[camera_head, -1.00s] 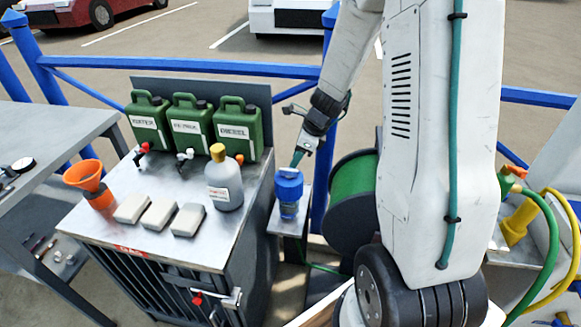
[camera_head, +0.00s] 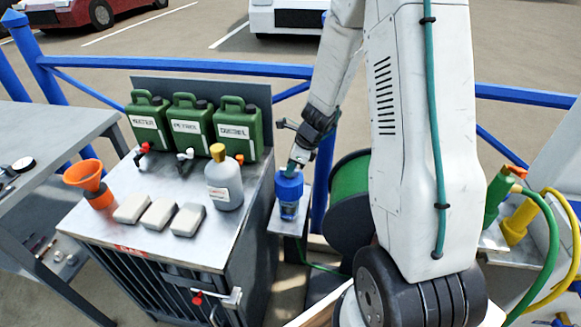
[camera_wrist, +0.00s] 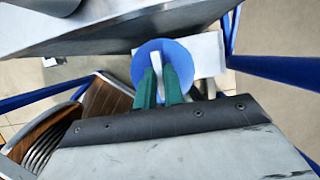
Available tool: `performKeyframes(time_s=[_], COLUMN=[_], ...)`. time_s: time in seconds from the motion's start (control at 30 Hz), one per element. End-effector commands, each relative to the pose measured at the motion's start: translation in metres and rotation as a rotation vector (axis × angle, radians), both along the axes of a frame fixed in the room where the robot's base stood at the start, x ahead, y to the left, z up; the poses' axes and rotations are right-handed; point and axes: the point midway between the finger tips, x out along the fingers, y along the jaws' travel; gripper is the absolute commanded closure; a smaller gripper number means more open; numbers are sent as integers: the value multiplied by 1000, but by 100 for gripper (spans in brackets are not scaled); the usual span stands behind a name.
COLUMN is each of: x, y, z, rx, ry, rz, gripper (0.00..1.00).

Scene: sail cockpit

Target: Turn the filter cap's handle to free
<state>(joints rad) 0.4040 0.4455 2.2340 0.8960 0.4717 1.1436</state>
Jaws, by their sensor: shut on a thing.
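The filter has a blue cap (camera_head: 289,184) over a clear blue body and stands upright on a small metal shelf (camera_head: 276,222) at the right of the cabinet. In the wrist view the round blue cap (camera_wrist: 143,63) shows from above, with a pale bar handle (camera_wrist: 157,66) across its top. My gripper (camera_wrist: 161,76) has its two green fingers shut on the handle, one on each side. In the head view my gripper (camera_head: 297,160) reaches down onto the cap from above, and the handle is hidden there.
The metal cabinet (camera_head: 155,228) to the left bears several containers: green cans (camera_head: 237,131), a grey bottle (camera_head: 224,180) and an orange funnel (camera_head: 88,180). A green hose reel (camera_head: 350,190) stands close right of the filter. Blue rails (camera_head: 200,67) run behind.

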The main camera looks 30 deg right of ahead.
Motion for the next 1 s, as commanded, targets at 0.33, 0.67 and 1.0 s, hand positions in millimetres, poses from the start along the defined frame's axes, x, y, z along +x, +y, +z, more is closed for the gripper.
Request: performKeyframes(time_s=[0.33,0.67,1.0], x=[1,3,5], y=[-1,-2,-2], z=[0,0,0], rx=[0,0,0], ry=[0,0,-1], rz=[105,383,708], gripper=[100,100,100])
